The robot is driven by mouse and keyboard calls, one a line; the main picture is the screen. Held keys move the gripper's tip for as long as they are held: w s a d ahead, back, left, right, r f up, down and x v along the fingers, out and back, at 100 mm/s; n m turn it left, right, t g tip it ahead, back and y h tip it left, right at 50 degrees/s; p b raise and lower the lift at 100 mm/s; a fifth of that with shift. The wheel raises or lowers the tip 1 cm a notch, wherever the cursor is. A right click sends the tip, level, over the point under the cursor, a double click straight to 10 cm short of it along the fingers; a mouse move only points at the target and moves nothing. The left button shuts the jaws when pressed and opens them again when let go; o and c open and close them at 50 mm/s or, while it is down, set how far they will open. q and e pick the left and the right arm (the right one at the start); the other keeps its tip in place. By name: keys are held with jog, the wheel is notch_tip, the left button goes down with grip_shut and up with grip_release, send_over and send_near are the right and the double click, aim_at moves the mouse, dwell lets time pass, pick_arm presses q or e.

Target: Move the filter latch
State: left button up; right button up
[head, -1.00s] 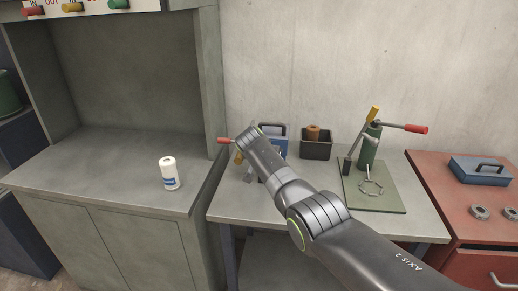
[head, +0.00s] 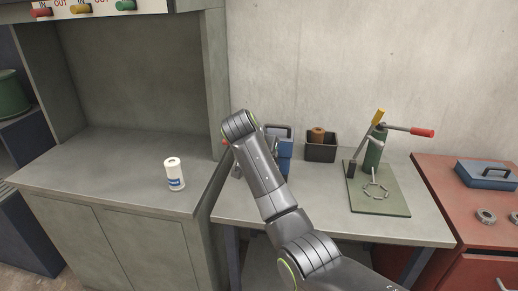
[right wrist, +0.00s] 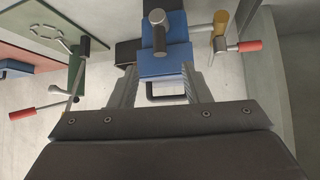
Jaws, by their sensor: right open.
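Three knobs, red (head: 40,13), yellow (head: 80,8) and green (head: 125,5), sit under "IN" and "OUT" labels on the cabinet at the top left in the head view. Nothing is labelled as a filter latch, and I cannot tell which part it is. My right arm reaches up from the lower right; its gripper is hidden behind its wrist in the head view. In the right wrist view my right gripper (right wrist: 159,88) is open, fingers apart, with a blue box (right wrist: 176,64) beyond them. My left gripper is not in view.
A white canister (head: 174,174) stands on the left counter (head: 110,165). On the bench are a black bin (head: 321,152) and a green press (head: 375,150) with a red-ended lever. A red bench (head: 450,190) holds a blue case (head: 487,174). Most of the left counter is clear.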

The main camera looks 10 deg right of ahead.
jog(key=shift+b+v, duration=0.3)
jog(key=shift+v, duration=2)
